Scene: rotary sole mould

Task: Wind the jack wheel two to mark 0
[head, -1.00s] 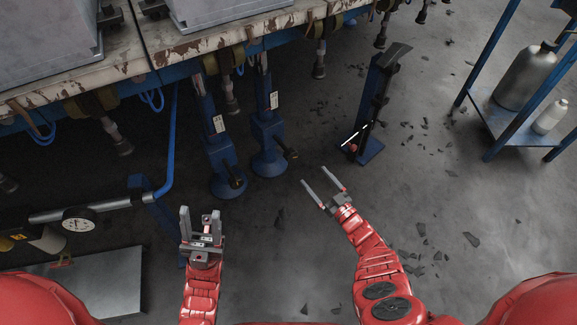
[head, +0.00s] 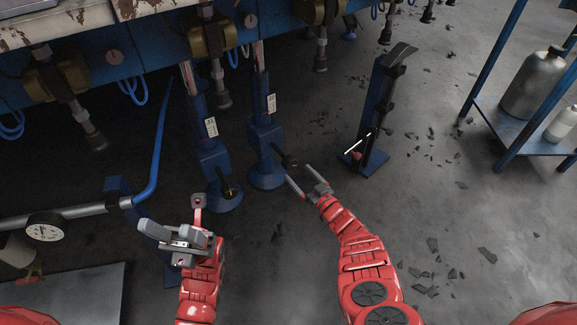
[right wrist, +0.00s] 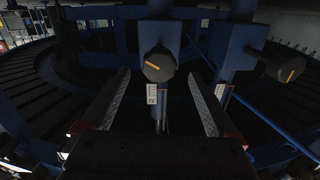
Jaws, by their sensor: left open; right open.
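Two blue jacks stand side by side under the machine edge: a left jack (head: 210,150) and a right jack (head: 265,140). Each has a white scale plate and a dark hand wheel low on its front, the left wheel (head: 230,189) and the right wheel (head: 290,163). My right gripper (head: 299,178) is open and empty, just in front of the right wheel. In the right wrist view one wheel (right wrist: 159,65) with a yellow mark lies ahead between the open fingers, apparently untouched. My left gripper (head: 165,215) is open and empty, left of the left jack's base.
A blue stand (head: 375,115) with a white-tipped lever is right of the jacks. A blue shelf (head: 487,120) with bottles stands far right. A gauge on a pipe (head: 45,228) is at the left. Floor between my arms is clear, with debris further right.

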